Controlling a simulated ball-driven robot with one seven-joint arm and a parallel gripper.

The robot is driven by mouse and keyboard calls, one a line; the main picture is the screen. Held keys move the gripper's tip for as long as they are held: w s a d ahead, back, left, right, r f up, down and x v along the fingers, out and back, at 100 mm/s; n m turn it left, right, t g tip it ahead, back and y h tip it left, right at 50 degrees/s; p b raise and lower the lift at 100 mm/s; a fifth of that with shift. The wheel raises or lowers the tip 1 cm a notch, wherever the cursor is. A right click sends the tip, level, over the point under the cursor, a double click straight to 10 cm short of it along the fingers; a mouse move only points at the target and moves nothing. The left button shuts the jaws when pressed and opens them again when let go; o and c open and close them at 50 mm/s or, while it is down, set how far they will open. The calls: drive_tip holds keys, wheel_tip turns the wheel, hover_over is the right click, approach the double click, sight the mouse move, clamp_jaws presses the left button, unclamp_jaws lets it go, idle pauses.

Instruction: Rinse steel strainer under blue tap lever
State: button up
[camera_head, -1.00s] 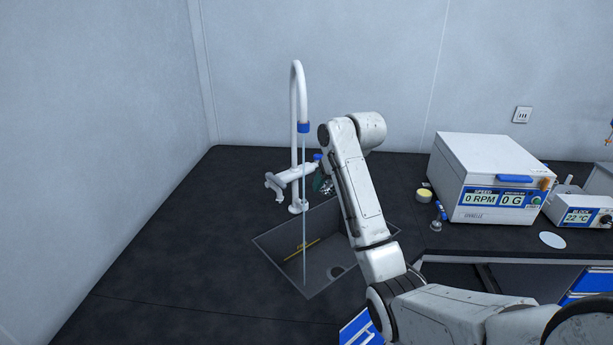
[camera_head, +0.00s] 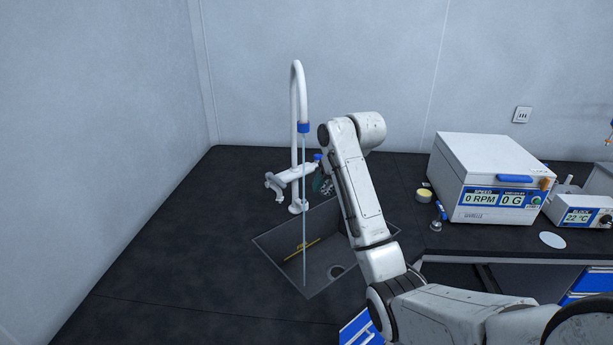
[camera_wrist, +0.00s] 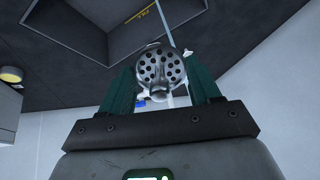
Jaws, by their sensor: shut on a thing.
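My gripper (camera_wrist: 161,72) has green fingers and is shut on the steel strainer (camera_wrist: 162,66), a round metal piece with many holes facing the wrist camera. In the head view, the green fingers (camera_head: 319,184) are just right of the white tap (camera_head: 296,110), and my arm hides most of the strainer. The blue tap lever (camera_head: 317,157) is at the tap's right side. A thin water stream (camera_head: 304,220) falls unbroken from the spout into the sink (camera_head: 284,270), left of my gripper. In the wrist view the stream (camera_wrist: 161,17) passes behind the strainer; contact is not clear.
A white centrifuge (camera_head: 480,165), a small yellow-topped container (camera_head: 424,194) and a small blue-topped item (camera_head: 438,213) are to the right. The dark counter (camera_head: 170,260) at left is clear.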

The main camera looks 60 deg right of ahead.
drive_tip(key=shift+s+a+r, duration=0.35)
drive_tip(key=shift+s+r, duration=0.3)
drive_tip(key=shift+s, duration=0.05)
drive_tip(key=shift+s+a+r, duration=0.35)
drive_tip(key=shift+s+r, duration=0.25)
drive_tip(key=shift+s, duration=0.05)
drive_tip(key=shift+s+a+r, duration=0.25)
drive_tip(key=shift+s+r, duration=0.15)
drive_tip(key=shift+s, duration=0.05)
drive_tip(key=shift+s+a+r, duration=0.2)
drive_tip(key=shift+s+r, duration=0.15)
drive_tip(key=shift+s, duration=0.1)
